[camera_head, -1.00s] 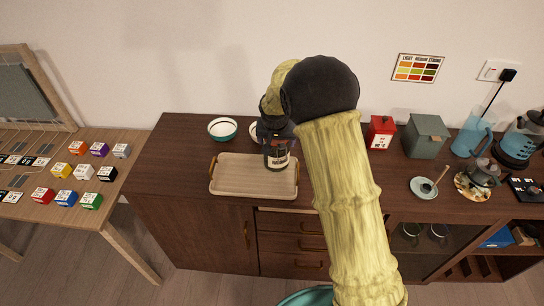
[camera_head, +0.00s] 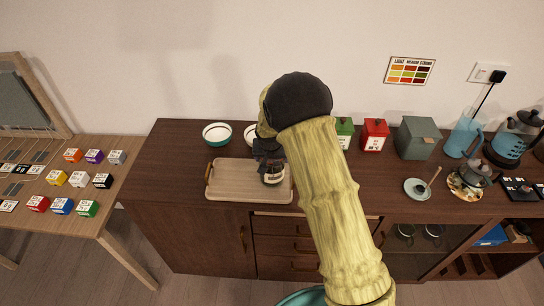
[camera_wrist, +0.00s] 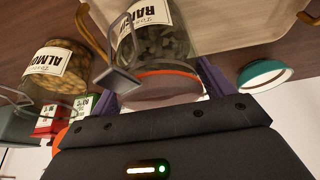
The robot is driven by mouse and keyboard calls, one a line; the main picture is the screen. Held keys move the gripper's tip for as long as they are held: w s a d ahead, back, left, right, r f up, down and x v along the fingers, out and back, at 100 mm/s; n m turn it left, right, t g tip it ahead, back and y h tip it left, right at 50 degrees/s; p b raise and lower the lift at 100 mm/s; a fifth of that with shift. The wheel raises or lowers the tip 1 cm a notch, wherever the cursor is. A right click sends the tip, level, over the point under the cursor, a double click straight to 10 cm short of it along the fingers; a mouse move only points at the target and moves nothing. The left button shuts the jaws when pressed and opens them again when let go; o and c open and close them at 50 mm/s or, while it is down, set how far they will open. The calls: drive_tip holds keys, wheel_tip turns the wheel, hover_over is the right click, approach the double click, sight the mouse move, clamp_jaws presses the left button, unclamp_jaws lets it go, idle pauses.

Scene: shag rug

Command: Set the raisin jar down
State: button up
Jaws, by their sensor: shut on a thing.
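The raisin jar (camera_wrist: 158,42) is clear glass with dark contents, a white label, an orange seal and a wire clasp. My gripper (camera_wrist: 160,86) is shut on it near its lid end. In the head view the jar (camera_head: 273,177) hangs below my gripper (camera_head: 268,154), over the right part of the pale wooden tray (camera_head: 228,182). It looks near upright. I cannot tell whether its base touches the tray; the base is cut off in the wrist view.
Another labelled jar (camera_wrist: 60,72) with tan contents stands close beside the tray; my arm hides it in the head view. A teal-rimmed bowl (camera_head: 217,133) stands behind the tray. Green (camera_head: 344,130) and red (camera_head: 375,134) canisters stand right. The tray's left half is clear.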

drive_tip(key=o, duration=1.5)
drive_tip(key=shift+f, duration=0.1)
drive_tip(key=b+v, duration=0.2)
drive_tip(key=v, duration=1)
drive_tip(key=shift+s, duration=0.1)
